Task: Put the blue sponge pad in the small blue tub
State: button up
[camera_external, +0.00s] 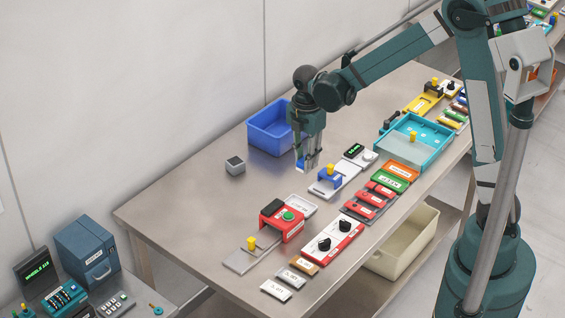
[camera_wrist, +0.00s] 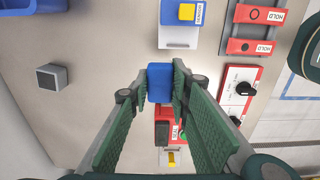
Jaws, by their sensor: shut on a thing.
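The blue sponge pad (camera_wrist: 160,83) is held between the two fingers of my gripper (camera_wrist: 159,86) in the wrist view. In the external view my gripper (camera_external: 308,166) hangs above the steel table with the blue pad (camera_external: 301,163) at its tips. The small blue tub (camera_external: 272,130) stands at the table's back edge, behind and left of my gripper, partly hidden by my wrist. A corner of the tub (camera_wrist: 30,5) shows at the top left of the wrist view. The visible part of the tub's inside looks empty.
A grey cube (camera_external: 235,165) sits left of my gripper. A white unit with a blue part (camera_external: 332,180) is close at the right. A red box with a green button (camera_external: 283,223) stands in front. A teal tray (camera_external: 413,141) is further right. The table's left part is clear.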

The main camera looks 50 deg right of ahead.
jog(key=w+d, duration=0.8)
jog(key=w, duration=0.6)
send_over(280, 130)
jog(key=s+a, duration=0.3)
jog(key=a, duration=0.1)
jog(key=shift+s+f+p, duration=0.1)
jog(key=shift+f+p, duration=0.2)
jog(key=shift+p, duration=0.15)
jog(key=shift+f, duration=3.1)
jog(key=shift+f, duration=0.15)
jog(key=shift+f, duration=1.75)
jog(key=shift+f+b, duration=0.15)
jog(key=shift+b, duration=0.15)
jog(key=o, duration=0.7)
jog(key=shift+o, duration=0.2)
